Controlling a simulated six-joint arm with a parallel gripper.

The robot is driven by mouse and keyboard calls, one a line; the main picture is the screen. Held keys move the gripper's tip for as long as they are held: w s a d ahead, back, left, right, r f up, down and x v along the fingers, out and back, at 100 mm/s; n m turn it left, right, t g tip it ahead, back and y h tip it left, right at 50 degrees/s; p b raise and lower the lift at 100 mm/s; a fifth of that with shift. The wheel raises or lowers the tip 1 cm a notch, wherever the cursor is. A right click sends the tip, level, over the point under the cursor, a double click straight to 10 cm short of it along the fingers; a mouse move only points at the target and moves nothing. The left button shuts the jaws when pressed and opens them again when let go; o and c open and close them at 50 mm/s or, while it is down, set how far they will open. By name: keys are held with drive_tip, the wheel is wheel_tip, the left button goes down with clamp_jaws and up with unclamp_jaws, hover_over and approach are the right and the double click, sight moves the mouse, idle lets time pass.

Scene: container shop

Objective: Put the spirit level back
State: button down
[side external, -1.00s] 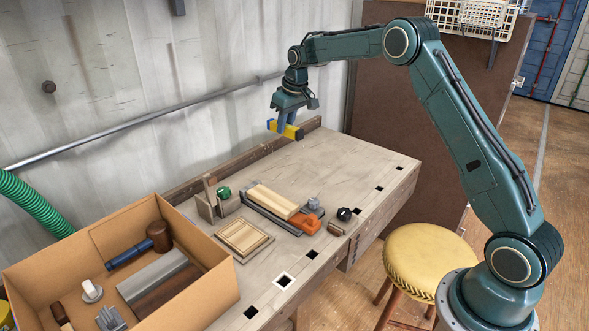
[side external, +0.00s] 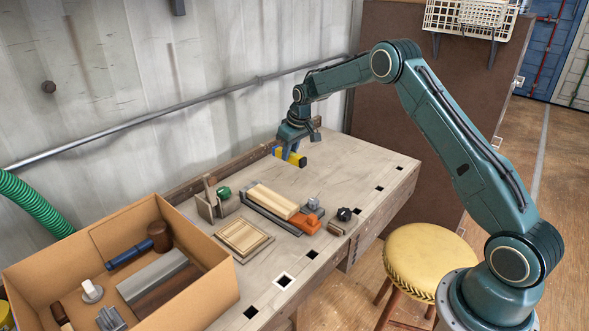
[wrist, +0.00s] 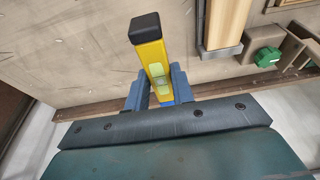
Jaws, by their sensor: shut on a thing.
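The spirit level (side external: 294,159) is a yellow bar with a black end cap and a green-tinted vial. My gripper (side external: 286,153) is shut on it, above the far part of the bench near the back rail. In the wrist view the spirit level (wrist: 152,62) stands out between the blue fingers of my gripper (wrist: 157,88), its black end pointing away from the gripper. Its far end is partly hidden by the gripper. I cannot tell whether it touches the bench.
The bench (side external: 345,165) is clear around the gripper. A cardboard box (side external: 190,303) of tools stands front left. A yellow stool (side external: 425,258) is right.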

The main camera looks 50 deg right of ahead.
sight(297, 156)
wheel_tip(297, 156, down, 6)
drive_tip(key=shift+f, duration=0.15)
drive_tip(key=shift+f, duration=2.1)
drive_tip(key=shift+f, duration=0.2)
drive_tip(key=c, duration=1.2)
unclamp_jaws()
drive_tip(key=shift+r, duration=0.15)
drive_tip(key=shift+v, duration=6)
drive_tip(key=shift+r, duration=0.1)
